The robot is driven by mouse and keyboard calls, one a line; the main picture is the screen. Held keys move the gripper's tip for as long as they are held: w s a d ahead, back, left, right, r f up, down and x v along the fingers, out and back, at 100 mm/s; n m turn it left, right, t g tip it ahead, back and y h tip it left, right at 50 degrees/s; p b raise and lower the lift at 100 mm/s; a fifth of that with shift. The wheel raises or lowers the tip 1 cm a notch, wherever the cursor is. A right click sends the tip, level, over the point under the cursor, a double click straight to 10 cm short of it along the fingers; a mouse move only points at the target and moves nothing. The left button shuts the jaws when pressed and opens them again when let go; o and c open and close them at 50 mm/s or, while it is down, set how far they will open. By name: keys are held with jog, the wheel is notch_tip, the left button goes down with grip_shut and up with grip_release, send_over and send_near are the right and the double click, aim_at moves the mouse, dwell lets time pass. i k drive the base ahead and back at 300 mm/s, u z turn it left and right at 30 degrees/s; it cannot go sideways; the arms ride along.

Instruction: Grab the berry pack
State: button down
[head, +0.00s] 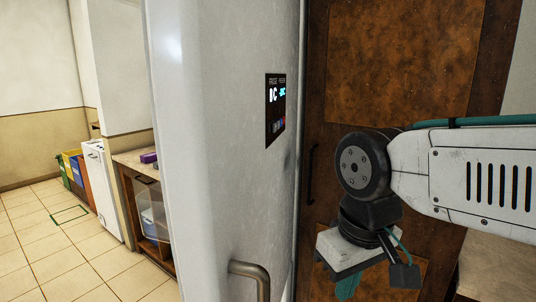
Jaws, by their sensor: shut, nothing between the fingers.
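I see no berry pack that I can make out in the head view. My gripper (347,287) hangs at the lower right, pointing down, with its teal finger end partly cut by the bottom edge. It is shut and holds nothing. It is in front of a brown wooden door (400,60), to the right of a large white fridge (225,130). The inside of the fridge is not visible.
The fridge has a lit display (276,108) and a metal handle (250,275). At the left, a counter (130,160) bears a small purple item (149,157), with a clear bin (153,215) below. Coloured bins (72,168) stand farther back. Tiled floor (60,255) is open at left.

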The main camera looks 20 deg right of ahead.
aim_at(151, 156)
jog(key=k, duration=0.5)
jog(key=u, duration=1.65)
jog(key=i, duration=3.3)
jog(key=z, duration=1.2)
jog(key=i, duration=1.4)
